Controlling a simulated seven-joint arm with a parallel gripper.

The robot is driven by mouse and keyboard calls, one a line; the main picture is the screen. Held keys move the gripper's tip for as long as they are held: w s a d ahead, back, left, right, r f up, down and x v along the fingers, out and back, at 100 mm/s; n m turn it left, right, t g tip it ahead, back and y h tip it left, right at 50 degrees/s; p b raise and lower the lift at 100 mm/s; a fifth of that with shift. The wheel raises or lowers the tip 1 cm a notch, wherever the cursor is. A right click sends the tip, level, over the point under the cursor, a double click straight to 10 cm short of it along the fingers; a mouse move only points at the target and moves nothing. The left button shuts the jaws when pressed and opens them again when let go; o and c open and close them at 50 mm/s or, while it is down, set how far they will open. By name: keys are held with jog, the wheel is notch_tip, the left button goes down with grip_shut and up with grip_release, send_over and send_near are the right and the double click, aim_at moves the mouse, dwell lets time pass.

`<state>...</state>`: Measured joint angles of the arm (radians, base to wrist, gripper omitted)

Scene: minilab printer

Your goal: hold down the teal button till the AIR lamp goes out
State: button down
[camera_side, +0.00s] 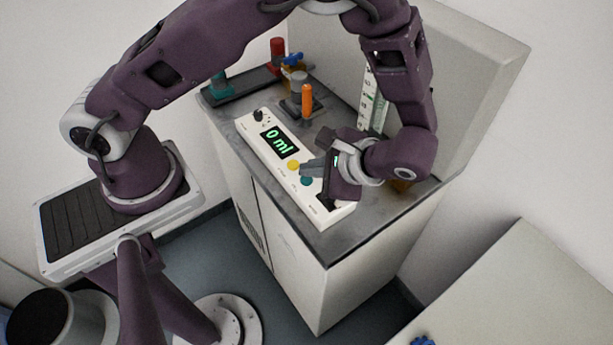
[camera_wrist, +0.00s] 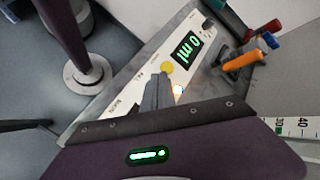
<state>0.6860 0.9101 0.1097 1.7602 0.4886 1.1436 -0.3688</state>
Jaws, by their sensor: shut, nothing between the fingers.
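A white control panel (camera_side: 262,146) lies on the grey bench top, with a green display (camera_side: 282,142) reading "0 ml". The teal button (camera_side: 306,181) shows just below my gripper's fingers in the side view, next to a yellow button (camera_side: 293,165). My gripper (camera_side: 303,170) is shut and empty, its tips low over the panel near both buttons; I cannot tell whether they touch. In the wrist view the shut fingers (camera_wrist: 161,76) point toward the yellow button (camera_wrist: 167,67), and the teal button is hidden. A small glowing lamp (camera_wrist: 178,90) shows beside the fingers; its label is unreadable.
An orange-handled part (camera_side: 307,102) stands behind the panel, near a dark rack (camera_side: 245,85) with teal and red pieces. A white graduated scale (camera_side: 372,105) stands behind my wrist. The bench top's front right corner (camera_side: 335,248) is clear.

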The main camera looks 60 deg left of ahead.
aim_at(310, 182)
jog(key=shift+f, duration=0.55)
dwell(0.6)
jog(key=shift+r, duration=0.15)
dwell(2.9)
jog(key=shift+r, duration=0.7)
jog(key=shift+r, duration=2.55)
jog(key=s+a+r+n+t+h, duration=0.2)
jog(key=s+r, duration=0.4)
jog(key=r, duration=0.3)
jog(key=s+a+r+n+t+h, duration=0.2)
jog(key=s+r+n+t+h, duration=0.2)
jog(key=s+r+t+h, duration=0.1)
notch_tip(310, 182, up, 4)
jog(key=shift+s+a+f+n+t+h, duration=0.1)
jog(key=shift+s+a+n+t+h, duration=0.35)
jog(key=shift+h, duration=0.55)
